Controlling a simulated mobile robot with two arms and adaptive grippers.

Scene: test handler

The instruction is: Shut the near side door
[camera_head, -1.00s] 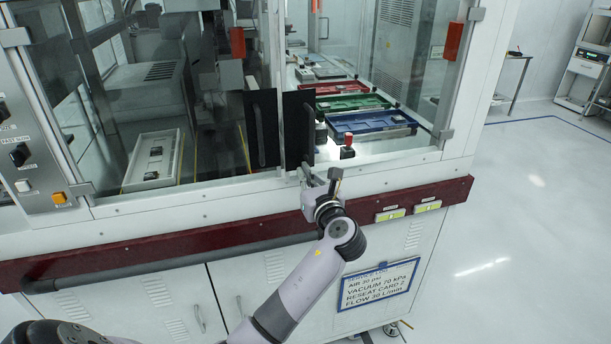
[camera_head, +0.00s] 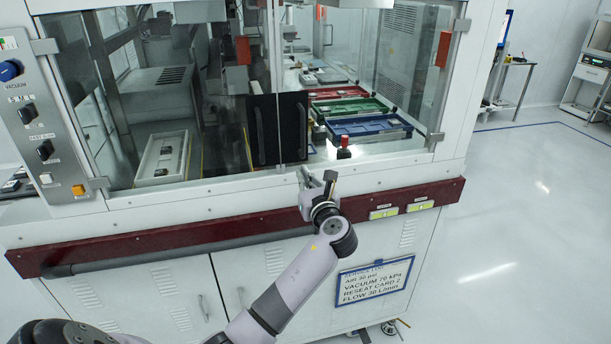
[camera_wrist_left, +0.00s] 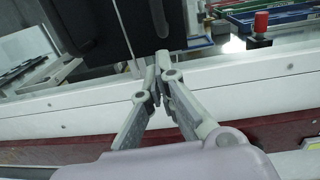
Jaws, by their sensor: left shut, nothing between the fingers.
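The near side of the machine has two framed glass doors. The right door (camera_head: 375,75) is hinged at its right edge and carries a black handle panel (camera_head: 293,125). The left door (camera_head: 160,100) carries a matching black panel (camera_head: 262,135). The two panels stand edge to edge, and the doors look flush or nearly so. My left gripper (camera_head: 303,172) is shut and empty just below the right panel. In the left wrist view its fingertips (camera_wrist_left: 162,56) are close to a black panel's lower edge; contact cannot be told. My right gripper is out of view.
A dark red bumper rail (camera_head: 230,230) runs along the machine's front below the doors. Red, green and blue trays (camera_head: 370,126) and a red knob (camera_head: 344,142) are inside. A control panel (camera_head: 40,120) is at left. Open floor (camera_head: 520,220) lies to the right.

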